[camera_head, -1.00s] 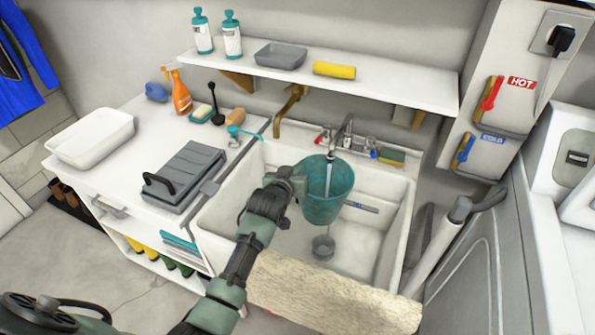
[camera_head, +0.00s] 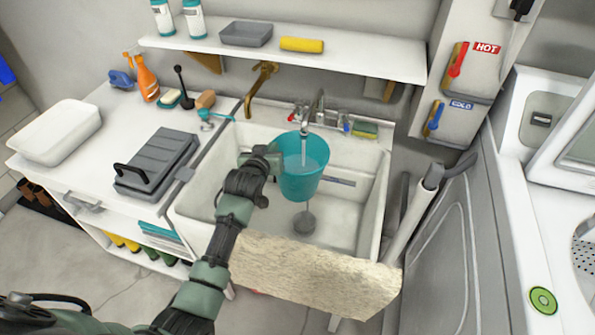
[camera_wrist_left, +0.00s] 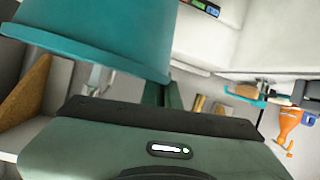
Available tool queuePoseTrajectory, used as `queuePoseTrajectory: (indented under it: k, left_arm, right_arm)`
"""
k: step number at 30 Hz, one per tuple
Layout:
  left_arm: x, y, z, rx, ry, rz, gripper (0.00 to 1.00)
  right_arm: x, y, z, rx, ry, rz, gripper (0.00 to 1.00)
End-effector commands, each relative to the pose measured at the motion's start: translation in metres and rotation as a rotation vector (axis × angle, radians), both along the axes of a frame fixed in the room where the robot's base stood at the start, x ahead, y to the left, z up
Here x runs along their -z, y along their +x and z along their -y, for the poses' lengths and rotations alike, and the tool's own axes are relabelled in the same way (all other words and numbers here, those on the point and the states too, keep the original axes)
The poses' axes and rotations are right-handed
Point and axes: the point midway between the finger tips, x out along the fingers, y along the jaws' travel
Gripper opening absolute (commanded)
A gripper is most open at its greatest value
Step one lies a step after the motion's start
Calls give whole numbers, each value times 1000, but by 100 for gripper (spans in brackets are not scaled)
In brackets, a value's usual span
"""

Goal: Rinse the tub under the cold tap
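A teal bucket-like tub (camera_head: 303,180) hangs roughly upright in the white sink (camera_head: 205,205), under the tap (camera_head: 318,108). A stream of water (camera_head: 304,148) runs from the spout into it. A thin pale line runs below it toward the drain (camera_head: 304,223); I cannot tell whether it is water. My left gripper (camera_head: 272,158) is shut on the tub's left side. In the left wrist view the tub (camera_wrist_left: 100,35) fills the upper left, beyond the gripper body. The tap has a red knob (camera_head: 293,117) and a blue knob (camera_head: 346,127). My right gripper is not in view.
Wall levers are red by the HOT label (camera_head: 458,60) and blue by the COLD label (camera_head: 434,118). A white basin (camera_head: 55,132) and a grey case (camera_head: 157,165) stand on the left counter. A shelf (camera_head: 350,58) hangs above the sink. A pale slab (camera_head: 310,275) crosses the sink's front.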

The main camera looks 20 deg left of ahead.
Motion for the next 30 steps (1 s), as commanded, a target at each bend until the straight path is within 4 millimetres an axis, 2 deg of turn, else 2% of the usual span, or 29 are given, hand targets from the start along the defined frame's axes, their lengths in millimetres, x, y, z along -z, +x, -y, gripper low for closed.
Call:
queuePoseTrajectory:
  k: [30]
  left_arm:
    - [-2,-78,-16,0,-1,-1,0]
  right_arm:
    - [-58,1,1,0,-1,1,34]
